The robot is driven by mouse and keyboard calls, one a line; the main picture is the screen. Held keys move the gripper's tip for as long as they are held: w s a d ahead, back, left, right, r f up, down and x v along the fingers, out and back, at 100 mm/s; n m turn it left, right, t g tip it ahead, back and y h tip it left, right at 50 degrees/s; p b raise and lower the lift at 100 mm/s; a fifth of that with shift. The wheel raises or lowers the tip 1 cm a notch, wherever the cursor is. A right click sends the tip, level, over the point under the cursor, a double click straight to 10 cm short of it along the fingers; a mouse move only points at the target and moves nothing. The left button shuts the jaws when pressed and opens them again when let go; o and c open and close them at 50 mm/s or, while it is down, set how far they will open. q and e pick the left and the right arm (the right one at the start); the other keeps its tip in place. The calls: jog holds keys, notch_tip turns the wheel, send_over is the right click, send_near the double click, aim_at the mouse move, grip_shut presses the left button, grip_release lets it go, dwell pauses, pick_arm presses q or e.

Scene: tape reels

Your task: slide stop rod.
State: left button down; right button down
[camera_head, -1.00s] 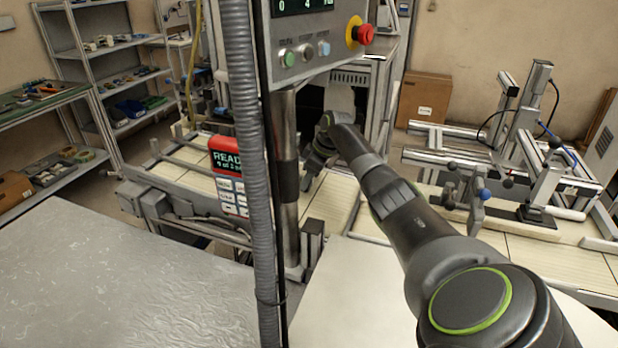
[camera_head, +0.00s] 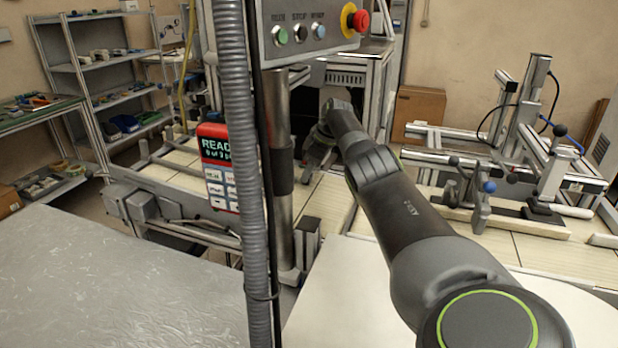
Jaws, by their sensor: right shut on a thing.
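My right arm comes in from the lower right and reaches forward to the machine behind the grey post. My right gripper (camera_head: 317,152) is at its far end, low over the pale bed, just right of the post. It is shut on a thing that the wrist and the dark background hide. I cannot make out the stop rod for certain in this view. My left gripper is not in view.
A grey post (camera_head: 279,190) and a ribbed hose (camera_head: 252,190) stand just left of the gripper. A control box (camera_head: 310,28) hangs above. A red handheld panel (camera_head: 217,165) is at left. A clamp fixture (camera_head: 520,190) stands on the right. A cardboard box (camera_head: 420,110) is behind.

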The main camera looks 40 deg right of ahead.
jog(key=c, duration=0.9)
grip_release()
jog(key=v, duration=1.2)
